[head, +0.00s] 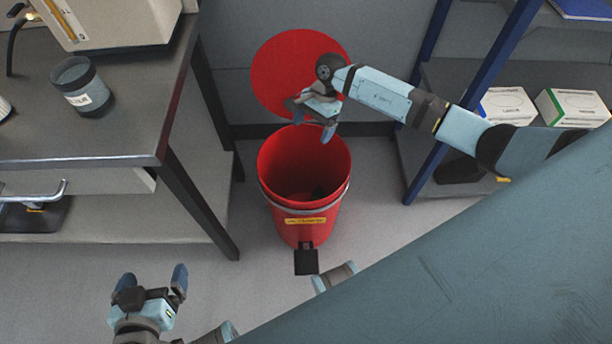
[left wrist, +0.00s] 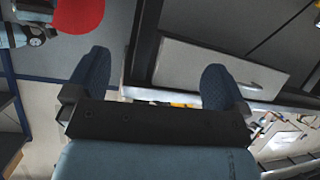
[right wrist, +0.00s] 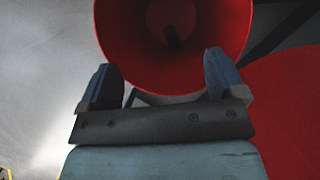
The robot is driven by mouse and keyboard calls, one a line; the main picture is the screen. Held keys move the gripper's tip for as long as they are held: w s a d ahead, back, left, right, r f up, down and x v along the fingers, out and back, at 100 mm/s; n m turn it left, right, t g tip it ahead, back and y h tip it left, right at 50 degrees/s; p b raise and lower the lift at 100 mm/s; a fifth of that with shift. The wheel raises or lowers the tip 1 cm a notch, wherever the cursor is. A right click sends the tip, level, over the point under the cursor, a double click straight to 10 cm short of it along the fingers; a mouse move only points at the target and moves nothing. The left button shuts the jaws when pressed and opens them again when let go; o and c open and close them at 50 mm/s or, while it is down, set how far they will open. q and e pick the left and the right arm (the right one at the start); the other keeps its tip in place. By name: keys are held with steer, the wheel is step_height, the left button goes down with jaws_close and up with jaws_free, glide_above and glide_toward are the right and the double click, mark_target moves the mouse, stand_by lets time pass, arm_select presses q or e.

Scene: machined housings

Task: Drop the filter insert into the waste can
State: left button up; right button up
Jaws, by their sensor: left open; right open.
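The red waste can (head: 292,230) stands open on the floor, a black pedal at its front. A small dark thing (head: 318,192) lies inside it; it also shows in the right wrist view (right wrist: 172,38). It may be the filter insert, but it is too dark to be sure. My right gripper (head: 309,120) is open and empty above the back rim of the can (right wrist: 120,60). My left gripper (head: 152,282) is open and empty, low at the front left, apart from the can. It also shows open in the left wrist view (left wrist: 157,65).
A round red disc (head: 285,75), perhaps the raised lid, is behind the can. A dark workbench (head: 120,135) at the left holds a labelled grey jar (head: 82,88) and a machine (head: 110,25). A blue-framed shelf (head: 430,140) with white boxes (head: 507,105) stands right.

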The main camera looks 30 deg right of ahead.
steer(key=p+v, duration=0.1)
steer(key=v, duration=1)
